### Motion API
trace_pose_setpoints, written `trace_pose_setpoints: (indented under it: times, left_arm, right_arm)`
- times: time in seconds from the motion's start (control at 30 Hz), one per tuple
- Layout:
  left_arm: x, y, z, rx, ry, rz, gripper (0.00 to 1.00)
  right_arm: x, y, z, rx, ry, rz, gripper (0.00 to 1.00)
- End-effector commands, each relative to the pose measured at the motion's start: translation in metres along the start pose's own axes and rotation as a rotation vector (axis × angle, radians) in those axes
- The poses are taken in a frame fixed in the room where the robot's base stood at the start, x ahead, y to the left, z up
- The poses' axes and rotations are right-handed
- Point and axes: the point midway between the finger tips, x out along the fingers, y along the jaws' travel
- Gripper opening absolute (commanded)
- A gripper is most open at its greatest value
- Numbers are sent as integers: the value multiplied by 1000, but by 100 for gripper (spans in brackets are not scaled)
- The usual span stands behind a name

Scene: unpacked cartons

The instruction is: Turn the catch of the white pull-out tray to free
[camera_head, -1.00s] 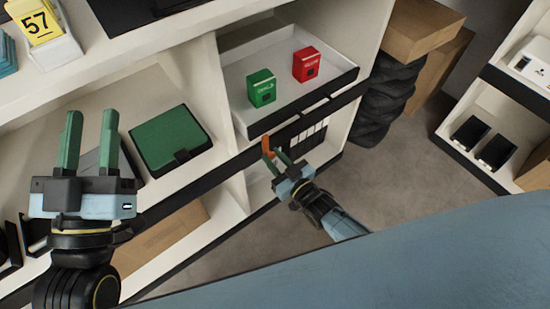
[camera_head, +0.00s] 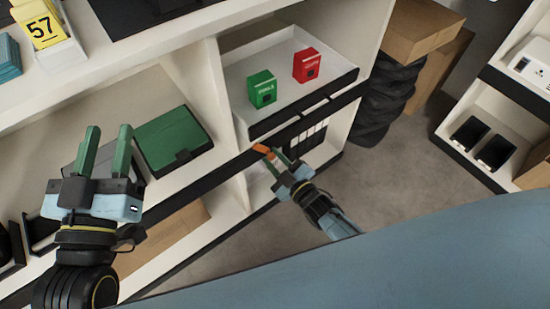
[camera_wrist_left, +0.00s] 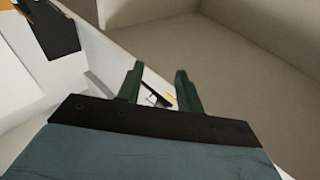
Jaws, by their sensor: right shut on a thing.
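The white pull-out tray (camera_head: 328,84) sits in the right bay of the shelf unit, with a black front strip. A small orange catch (camera_head: 262,149) shows below the tray's front left part and lies tilted toward the left. My right gripper (camera_head: 275,160) is at the catch, shut on it; its fingers partly hide it. My left gripper (camera_head: 108,130) is open and empty, raised in front of the left bay. Its two green fingers also show apart in the left wrist view (camera_wrist_left: 159,80).
A green box (camera_head: 262,90) and a red box (camera_head: 306,65) stand on the tray. A green case (camera_head: 172,140) lies in the left bay. A yellow sign (camera_head: 40,25) stands on the top shelf. Grey floor (camera_head: 380,180) is clear at right.

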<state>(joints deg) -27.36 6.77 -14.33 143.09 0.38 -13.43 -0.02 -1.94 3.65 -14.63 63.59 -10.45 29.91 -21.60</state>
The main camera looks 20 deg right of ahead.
Motion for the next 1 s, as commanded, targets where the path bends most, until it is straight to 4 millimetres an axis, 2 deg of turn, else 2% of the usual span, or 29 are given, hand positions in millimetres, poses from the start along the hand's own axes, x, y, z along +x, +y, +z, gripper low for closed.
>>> trace_pose_setpoints:
  times: [0.47, 0.6, 1.0]
  left_arm:
    - [-1, 0, -5, -1, 41, 1, 36]
    - [0, 4, -18, -6, 114, 11, 36]
    - [-4, 7, -40, -13, 261, 18, 36]
  right_arm:
    - [-1, -2, 1, -451, -2, -1, 2]
    - [-1, -2, 2, -582, -2, 0, 2]
    - [-1, -3, 3, -877, -2, -1, 2]
